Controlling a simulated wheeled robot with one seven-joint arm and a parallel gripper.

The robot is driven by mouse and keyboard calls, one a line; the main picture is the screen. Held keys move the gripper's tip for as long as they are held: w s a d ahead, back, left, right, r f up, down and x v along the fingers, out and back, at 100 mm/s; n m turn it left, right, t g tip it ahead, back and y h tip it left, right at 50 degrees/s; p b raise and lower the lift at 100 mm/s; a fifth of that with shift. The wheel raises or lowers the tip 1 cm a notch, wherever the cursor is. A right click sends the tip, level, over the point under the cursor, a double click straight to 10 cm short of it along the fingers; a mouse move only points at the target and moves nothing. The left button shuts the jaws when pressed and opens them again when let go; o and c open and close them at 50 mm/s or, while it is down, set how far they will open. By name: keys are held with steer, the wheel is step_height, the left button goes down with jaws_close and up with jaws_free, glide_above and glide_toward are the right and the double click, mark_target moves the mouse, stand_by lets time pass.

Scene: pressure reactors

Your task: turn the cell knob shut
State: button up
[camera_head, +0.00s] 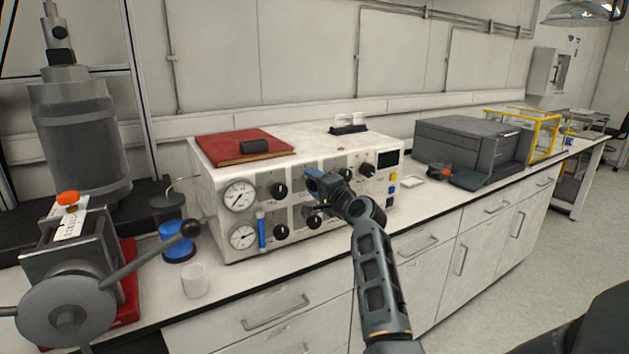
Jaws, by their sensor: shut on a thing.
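A white control box (270,167) stands on the bench, with gauges and several black knobs on its front panel. My gripper (314,184) is at the middle of this panel, reaching in from the lower right. It is shut on a knob there, which the fingers and wrist mostly hide. I cannot read any label that names the cell knob, and the held knob's angle does not show. Free black knobs show at the upper left (278,190) and lower left (281,232) of the panel.
Two round gauges (240,195) and a blue tube (261,230) are left of the knobs. A red book (235,148) lies on top. A grey printer-like machine (470,145) is at right.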

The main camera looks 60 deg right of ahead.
steer(key=shift+s+d, duration=0.1)
steer(key=shift+d, duration=0.05)
stand_by(0.3)
steer(key=o, duration=1)
steer(key=shift+o, duration=0.2)
steer(key=v, duration=0.7)
steer(key=shift+s+a+b, duration=0.3)
steer(key=shift+b, duration=0.15)
